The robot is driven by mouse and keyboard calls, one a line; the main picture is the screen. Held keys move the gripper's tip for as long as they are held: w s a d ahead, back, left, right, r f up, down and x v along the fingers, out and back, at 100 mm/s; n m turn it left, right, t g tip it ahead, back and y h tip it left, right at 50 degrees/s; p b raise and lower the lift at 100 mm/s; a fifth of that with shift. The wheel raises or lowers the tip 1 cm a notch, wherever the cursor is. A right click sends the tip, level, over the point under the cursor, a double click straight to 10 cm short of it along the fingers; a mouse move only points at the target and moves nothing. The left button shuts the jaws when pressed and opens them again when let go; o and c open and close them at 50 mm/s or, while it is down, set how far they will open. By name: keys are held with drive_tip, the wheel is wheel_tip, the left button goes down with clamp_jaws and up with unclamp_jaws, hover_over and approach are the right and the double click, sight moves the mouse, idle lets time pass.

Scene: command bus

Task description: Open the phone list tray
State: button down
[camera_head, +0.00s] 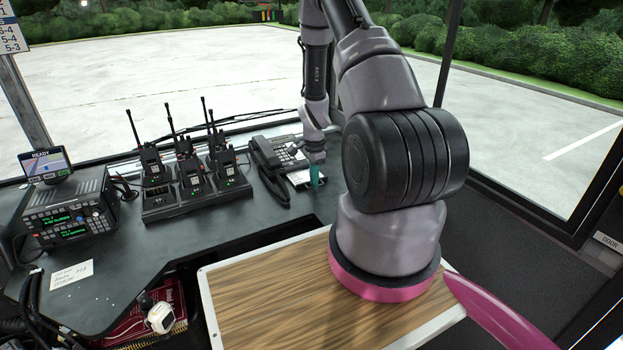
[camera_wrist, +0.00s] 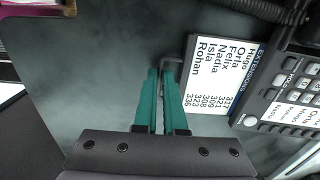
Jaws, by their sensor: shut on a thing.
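The desk phone (camera_head: 268,150) sits on the dark counter, with its keypad showing at the right of the wrist view (camera_wrist: 290,95). The phone list tray (camera_wrist: 222,72) sticks out from the phone's edge, and its white card with names and numbers is in sight. In the head view the tray (camera_head: 299,178) shows as a pale patch at the phone's near side. My gripper (camera_wrist: 170,75) has its teal fingers close together on the tray's small dark handle (camera_wrist: 173,62). In the head view my gripper (camera_head: 315,178) is beside the tray, and the handle is hidden.
Several radios stand in a charger (camera_head: 195,200) left of the phone. A radio unit (camera_head: 72,212) with a small screen is at the far left. A wood-topped board (camera_head: 260,300) lies in front. The phone's handset (camera_head: 266,165) and cord are close to the tray.

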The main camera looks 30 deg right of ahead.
drive_tip(key=c, duration=1.3)
unclamp_jaws()
drive_tip(key=shift+o, duration=0.2)
wheel_tip(320, 180, up, 11)
drive_tip(key=shift+f, duration=0.1)
drive_tip(key=s+a+r+n+t+y, duration=0.1)
drive_tip(key=s+a+r+n+t, duration=0.2)
drive_tip(key=r, duration=0.9)
drive_tip(key=s+a+r+n, duration=0.25)
drive_tip(key=a+r, duration=0.25)
drive_tip(key=r, duration=0.7)
drive_tip(key=s+a+r+n+t, duration=0.2)
drive_tip(key=s+a+r+n, duration=0.1)
drive_tip(key=s+r, duration=0.4)
drive_tip(key=s+a+r+n+t+y, duration=0.1)
drive_tip(key=s+a+r+n+t, duration=0.1)
drive_tip(key=s+r+n, duration=0.3)
drive_tip(key=s+a+r, duration=0.1)
drive_tip(key=s, duration=0.3)
drive_tip(key=shift+s+a+r, duration=0.35)
